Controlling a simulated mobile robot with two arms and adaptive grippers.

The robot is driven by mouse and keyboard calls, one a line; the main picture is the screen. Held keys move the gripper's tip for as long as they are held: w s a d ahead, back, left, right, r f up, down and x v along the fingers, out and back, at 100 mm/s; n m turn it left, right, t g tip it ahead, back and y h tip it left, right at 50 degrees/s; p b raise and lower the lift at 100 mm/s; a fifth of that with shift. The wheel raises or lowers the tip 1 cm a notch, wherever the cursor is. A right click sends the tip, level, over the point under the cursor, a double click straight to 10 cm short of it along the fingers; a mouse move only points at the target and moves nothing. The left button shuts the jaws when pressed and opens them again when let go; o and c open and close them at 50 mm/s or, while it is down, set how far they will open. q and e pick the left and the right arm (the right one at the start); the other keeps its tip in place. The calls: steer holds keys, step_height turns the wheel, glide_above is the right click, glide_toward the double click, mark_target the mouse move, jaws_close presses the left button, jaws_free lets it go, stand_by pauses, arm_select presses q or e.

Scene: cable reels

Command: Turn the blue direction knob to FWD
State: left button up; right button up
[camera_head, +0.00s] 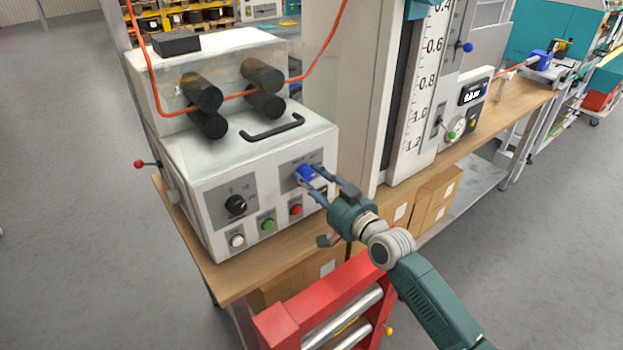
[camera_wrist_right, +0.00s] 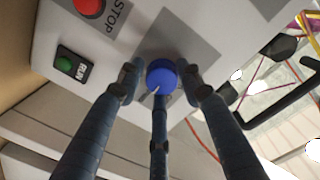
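The blue direction knob (camera_head: 306,173) is on a grey plate at the right of the front panel of a white machine (camera_head: 190,225). My right gripper (camera_head: 310,178) is at the knob, its fingers around it. In the right wrist view the blue knob (camera_wrist_right: 161,76) sits between the spread fingers of my right gripper (camera_wrist_right: 160,80), with a third finger below. Narrow gaps seem to show beside the knob; contact is unclear. A pale mark on the knob points to the lower left there. The plate's labels cannot be read. My left gripper is not in view.
The panel also has a black dial (camera_head: 236,205), a white button (camera_head: 237,240), a green button (camera_head: 268,224) and a red STOP button (camera_head: 295,209). Black rollers with an orange cable sit above.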

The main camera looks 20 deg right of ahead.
steer(key=shift+o, duration=1.2)
steer(key=shift+a+f, duration=0.1)
steer(key=shift+f, duration=0.25)
steer(key=shift+r, duration=0.2)
steer(key=v, duration=1.2)
